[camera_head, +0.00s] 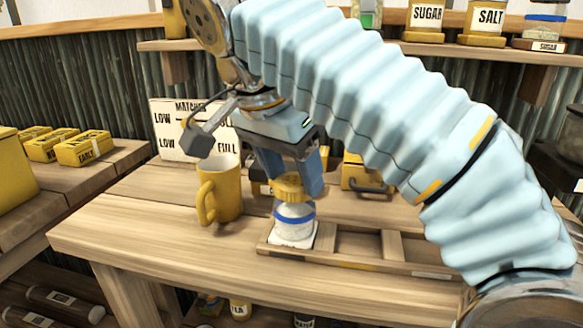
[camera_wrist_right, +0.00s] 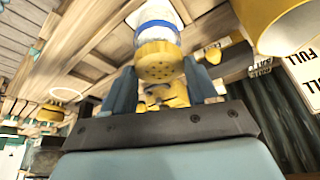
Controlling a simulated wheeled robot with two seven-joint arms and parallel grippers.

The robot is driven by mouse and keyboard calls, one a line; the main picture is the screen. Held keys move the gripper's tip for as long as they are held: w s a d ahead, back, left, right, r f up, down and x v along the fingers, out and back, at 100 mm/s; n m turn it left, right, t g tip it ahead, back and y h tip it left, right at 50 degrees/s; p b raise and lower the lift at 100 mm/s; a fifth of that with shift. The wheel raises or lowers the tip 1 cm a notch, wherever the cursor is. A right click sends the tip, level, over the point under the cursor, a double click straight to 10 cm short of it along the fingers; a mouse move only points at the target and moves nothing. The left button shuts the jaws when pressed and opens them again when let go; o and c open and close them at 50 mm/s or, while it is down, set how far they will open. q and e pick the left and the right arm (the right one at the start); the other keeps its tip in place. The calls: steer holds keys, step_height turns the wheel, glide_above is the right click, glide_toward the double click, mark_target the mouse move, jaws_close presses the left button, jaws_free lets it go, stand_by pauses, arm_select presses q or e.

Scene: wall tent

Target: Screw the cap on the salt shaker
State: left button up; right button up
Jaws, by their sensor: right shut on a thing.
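The salt shaker (camera_head: 295,224) is a white jar with a blue band. It stands upright in the left compartment of the wooden rack (camera_head: 345,264) on the table. The yellow perforated cap (camera_head: 289,188) is at the top of the shaker. My right gripper (camera_head: 290,180) comes down from above and is shut on the cap. In the right wrist view the cap (camera_wrist_right: 158,62) sits between the two blue fingers, against the blue-banded jar (camera_wrist_right: 158,22). I cannot tell how tightly the cap sits on the jar. My left gripper is not in view.
A yellow mug (camera_head: 220,190) stands close to the left of the shaker. A sign (camera_head: 180,135) and a yellow box (camera_head: 365,176) are behind. The rack's other compartments look empty. The table's left front (camera_head: 130,222) is clear.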

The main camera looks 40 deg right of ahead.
steer(key=shift+m+g, duration=0.4)
steer(key=shift+m, duration=0.7)
steer(key=o, duration=1.1)
steer(key=shift+o, duration=0.2)
